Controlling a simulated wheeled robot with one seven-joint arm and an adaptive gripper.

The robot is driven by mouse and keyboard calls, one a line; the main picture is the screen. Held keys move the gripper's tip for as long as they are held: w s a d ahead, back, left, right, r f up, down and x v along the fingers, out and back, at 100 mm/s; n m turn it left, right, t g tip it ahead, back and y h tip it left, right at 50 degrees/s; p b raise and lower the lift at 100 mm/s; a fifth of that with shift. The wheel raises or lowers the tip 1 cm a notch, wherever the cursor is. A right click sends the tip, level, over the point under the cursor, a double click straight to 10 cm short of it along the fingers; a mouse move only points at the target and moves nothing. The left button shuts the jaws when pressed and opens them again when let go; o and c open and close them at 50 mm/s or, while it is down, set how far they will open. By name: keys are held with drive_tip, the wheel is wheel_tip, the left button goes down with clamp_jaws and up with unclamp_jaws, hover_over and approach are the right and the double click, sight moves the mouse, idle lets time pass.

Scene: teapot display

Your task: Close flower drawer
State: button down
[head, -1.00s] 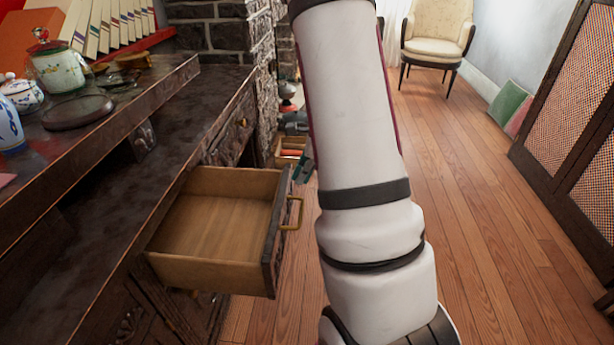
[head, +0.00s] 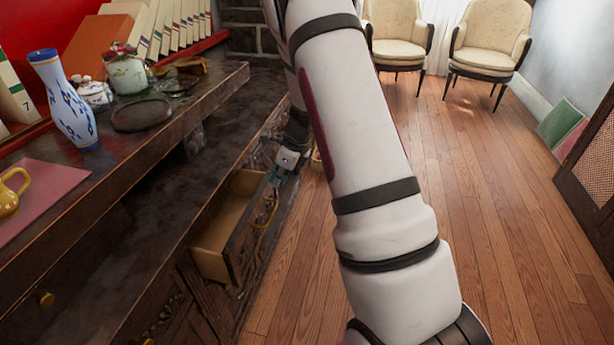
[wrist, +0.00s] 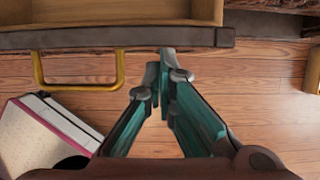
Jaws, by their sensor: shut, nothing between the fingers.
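The open wooden drawer (head: 212,250) sticks out of the dark cabinet, with its dark front panel facing right and a brass handle (head: 268,205) on it. In the wrist view, the drawer's dark front edge (wrist: 60,40) crosses the top, with the brass handle (wrist: 80,82) at left. My gripper (wrist: 163,62) has its teal fingers closed together and empty. Its tips are at the drawer front, right of the handle, and seem to touch it.
The cabinet top holds a blue-and-white vase (head: 65,100), a yellow cup (head: 10,192) and several teapots and jars. Two chairs (head: 398,35) stand far back. The wooden floor (head: 490,200) to the right is clear.

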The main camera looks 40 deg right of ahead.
sight(256, 176)
drive_tip(key=w+a+p, duration=0.1)
drive_tip(key=w+a, duration=0.3)
drive_tip(key=w, duration=0.1)
drive_tip(key=shift+w+p, duration=0.1)
drive_tip(key=shift+p, duration=0.3)
